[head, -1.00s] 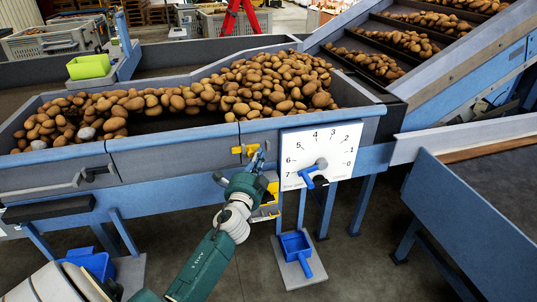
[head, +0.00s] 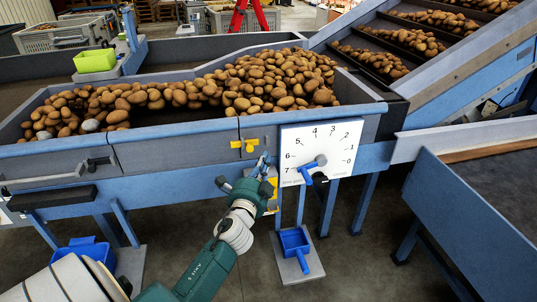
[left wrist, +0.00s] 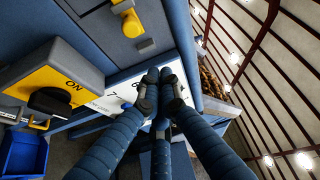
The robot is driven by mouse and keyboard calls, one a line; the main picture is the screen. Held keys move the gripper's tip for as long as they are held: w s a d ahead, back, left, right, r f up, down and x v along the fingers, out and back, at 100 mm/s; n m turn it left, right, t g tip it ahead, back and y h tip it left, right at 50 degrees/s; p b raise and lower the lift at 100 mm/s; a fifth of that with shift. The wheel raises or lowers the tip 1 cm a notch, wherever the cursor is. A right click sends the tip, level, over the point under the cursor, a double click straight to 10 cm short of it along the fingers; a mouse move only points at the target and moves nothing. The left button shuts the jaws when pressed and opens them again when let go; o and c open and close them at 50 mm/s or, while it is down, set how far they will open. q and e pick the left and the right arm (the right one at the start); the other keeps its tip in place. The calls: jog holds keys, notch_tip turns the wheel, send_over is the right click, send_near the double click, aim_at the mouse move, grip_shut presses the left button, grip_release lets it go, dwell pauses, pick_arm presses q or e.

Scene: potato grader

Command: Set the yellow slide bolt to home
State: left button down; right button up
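The yellow slide bolt (head: 244,145) is on the front wall of the potato bin, left of the white dial plate. My right gripper is not in view.
The white dial plate (head: 340,140) with its blue pointer (head: 308,170) is close right of my left gripper. A yellow switch box (left wrist: 40,80) marked ON hangs below the bolt.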

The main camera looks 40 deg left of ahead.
pick_arm(q)
jog(key=v, duration=0.4)
jog(key=shift+s+d, duration=0.1)
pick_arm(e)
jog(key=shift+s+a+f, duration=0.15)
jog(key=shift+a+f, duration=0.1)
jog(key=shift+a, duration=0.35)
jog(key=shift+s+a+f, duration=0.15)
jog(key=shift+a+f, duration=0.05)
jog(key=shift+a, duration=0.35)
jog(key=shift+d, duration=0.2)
